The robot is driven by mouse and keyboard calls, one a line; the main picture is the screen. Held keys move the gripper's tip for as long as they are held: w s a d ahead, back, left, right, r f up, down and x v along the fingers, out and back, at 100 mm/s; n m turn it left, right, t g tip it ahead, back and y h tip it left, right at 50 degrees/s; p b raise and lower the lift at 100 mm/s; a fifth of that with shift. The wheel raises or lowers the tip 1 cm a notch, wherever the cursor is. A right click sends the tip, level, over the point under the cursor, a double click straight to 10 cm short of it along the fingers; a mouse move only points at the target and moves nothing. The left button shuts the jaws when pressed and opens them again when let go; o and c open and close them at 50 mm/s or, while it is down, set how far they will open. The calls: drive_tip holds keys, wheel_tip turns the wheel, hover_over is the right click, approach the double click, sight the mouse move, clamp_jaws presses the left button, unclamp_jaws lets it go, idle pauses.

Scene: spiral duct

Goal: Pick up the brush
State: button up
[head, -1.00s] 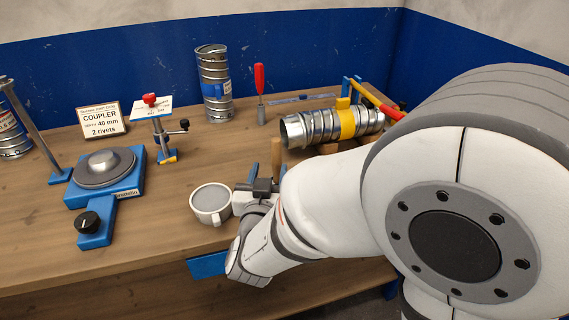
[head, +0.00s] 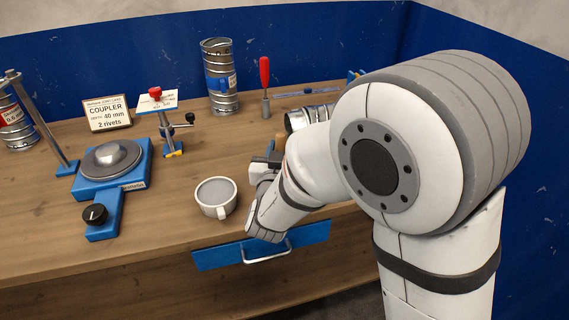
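I cannot make out a brush for certain. A tool with a red handle (head: 264,73) stands upright in a small grey holder at the back of the bench; I cannot tell whether it is a brush. My gripper (head: 266,161) is over the bench, just right of and behind a white cup (head: 216,199) with grey contents. Its dark end shows only partly behind my wrist, so its opening and anything in it are hidden.
A blue turntable device (head: 110,163), a clamp stand (head: 166,125), a coupler sign (head: 107,114) and an upright metal duct (head: 219,85) stand on the bench. A lying duct (head: 310,115) is mostly hidden by my arm. A blue drawer front (head: 220,257) is below the bench edge.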

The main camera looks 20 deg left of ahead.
clamp_jaws()
